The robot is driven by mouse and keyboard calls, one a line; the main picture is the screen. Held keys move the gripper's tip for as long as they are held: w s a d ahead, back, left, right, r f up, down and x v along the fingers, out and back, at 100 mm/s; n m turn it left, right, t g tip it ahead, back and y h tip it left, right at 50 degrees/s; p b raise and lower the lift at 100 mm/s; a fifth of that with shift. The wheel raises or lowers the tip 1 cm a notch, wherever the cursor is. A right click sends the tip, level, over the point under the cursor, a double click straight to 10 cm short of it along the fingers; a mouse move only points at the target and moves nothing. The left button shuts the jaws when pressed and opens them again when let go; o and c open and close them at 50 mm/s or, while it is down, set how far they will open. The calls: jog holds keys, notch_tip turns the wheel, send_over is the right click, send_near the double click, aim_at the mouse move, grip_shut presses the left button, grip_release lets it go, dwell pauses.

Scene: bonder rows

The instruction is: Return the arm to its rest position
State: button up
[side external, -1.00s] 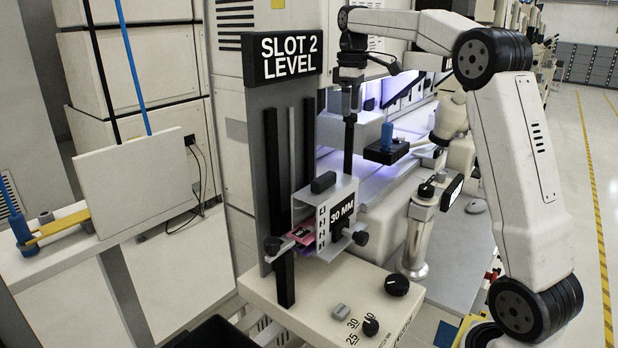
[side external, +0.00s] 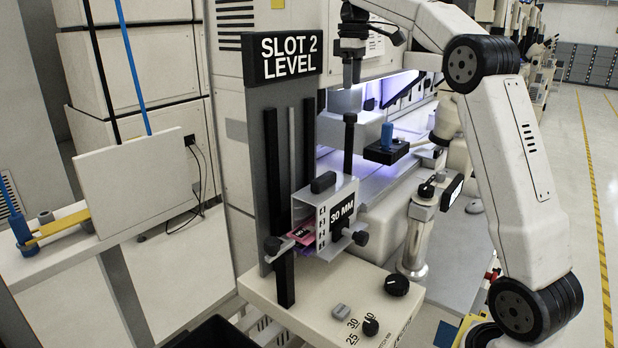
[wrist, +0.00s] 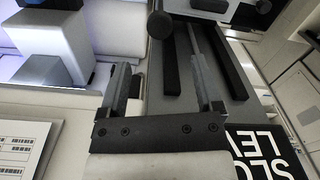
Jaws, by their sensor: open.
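My gripper (side external: 350,68) is in front of the machine, pointing down, to the right of the "SLOT 2 LEVEL" sign (side external: 285,57). It is above a black upright post (side external: 349,140), with a gap between the fingertips and the post's top. In the wrist view my gripper (wrist: 158,70) has its two fingers well apart with nothing held between them. A grey bracket marked "30 MM" (side external: 322,215) sits lower on the slot stand, with pink and purple pieces (side external: 303,233) showing at its left side.
The slot stand's column (side external: 252,190) is close to the left of my gripper. A blue-handled tool on a black block (side external: 386,152) is to the right. A cream base with knobs (side external: 330,295) lies below. A grey post (side external: 415,240) stands at the right.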

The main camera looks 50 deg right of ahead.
jog(key=shift+s, duration=0.15)
jog(key=shift+s+a+f+n, duration=0.1)
jog(key=shift+s+a+n, duration=0.05)
jog(key=shift+s+n, duration=0.2)
jog(key=s+a+f+m+t, duration=0.1)
jog(key=s+a+f, duration=0.3)
jog(key=a+f, duration=0.3)
jog(key=s+a+f+m, duration=0.1)
jog(key=s+a+f, duration=0.4)
jog(key=f, duration=1)
jog(key=s+a+f+m+t, duration=0.1)
jog(key=s+a+f, duration=0.4)
jog(key=a+f, duration=0.5)
jog(key=shift+s+a+f+m+t, duration=0.25)
jog(key=shift+f+m+t, duration=0.1)
jog(key=shift+f, duration=0.2)
